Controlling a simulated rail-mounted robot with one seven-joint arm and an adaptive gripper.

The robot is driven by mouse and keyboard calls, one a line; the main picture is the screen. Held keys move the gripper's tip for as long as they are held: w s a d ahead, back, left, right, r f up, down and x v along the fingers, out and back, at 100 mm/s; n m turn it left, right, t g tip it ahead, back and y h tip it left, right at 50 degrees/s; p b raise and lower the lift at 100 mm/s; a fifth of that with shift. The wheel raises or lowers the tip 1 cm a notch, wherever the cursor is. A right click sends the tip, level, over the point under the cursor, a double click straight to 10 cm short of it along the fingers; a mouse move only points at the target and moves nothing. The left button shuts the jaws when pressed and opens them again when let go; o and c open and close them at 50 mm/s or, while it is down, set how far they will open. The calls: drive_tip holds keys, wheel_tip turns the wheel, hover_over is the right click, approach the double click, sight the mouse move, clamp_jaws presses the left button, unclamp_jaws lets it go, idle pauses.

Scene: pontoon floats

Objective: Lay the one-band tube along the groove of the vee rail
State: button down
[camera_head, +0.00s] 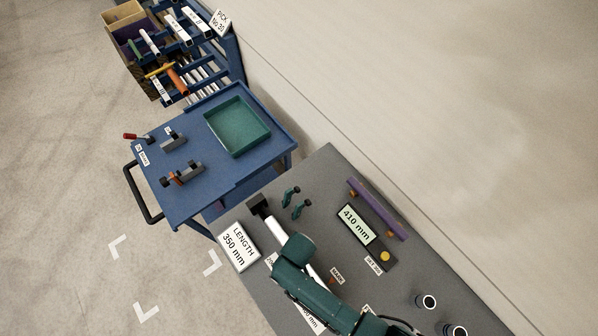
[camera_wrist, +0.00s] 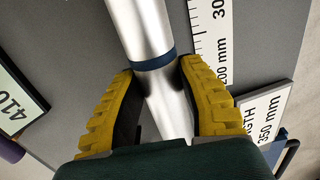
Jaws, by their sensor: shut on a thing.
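The silver tube with one dark blue band (camera_wrist: 155,62) runs lengthwise through the wrist view. My gripper (camera_wrist: 158,85) has its yellow-backed fingers on both sides of it, shut just by the band. In the head view a pale length of the tube (camera_head: 278,230) shows near a black block, and my teal arm covers the rest along with the fingers. A long purple bar with orange ends (camera_head: 377,208), probably the vee rail, lies on the grey bench to the right; its groove cannot be made out. I cannot tell whether the tube touches the bench.
A ruler strip (camera_wrist: 210,45) runs beside the tube. A "350 mm" card (camera_head: 238,246) stands at the bench's left edge. A "410 mm" display (camera_head: 356,222) lies between my arm and the purple bar. Small green clamps (camera_head: 290,197) stand behind. A blue cart (camera_head: 195,205) adjoins the bench.

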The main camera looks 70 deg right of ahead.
drive_tip(key=shift+f+b, duration=0.35)
drive_tip(key=shift+f, duration=0.2)
drive_tip(key=c, duration=0.6)
unclamp_jaws()
drive_tip(key=shift+c, duration=0.2)
wheel_tip(320, 180, up, 12)
drive_tip(key=shift+r, duration=0.1)
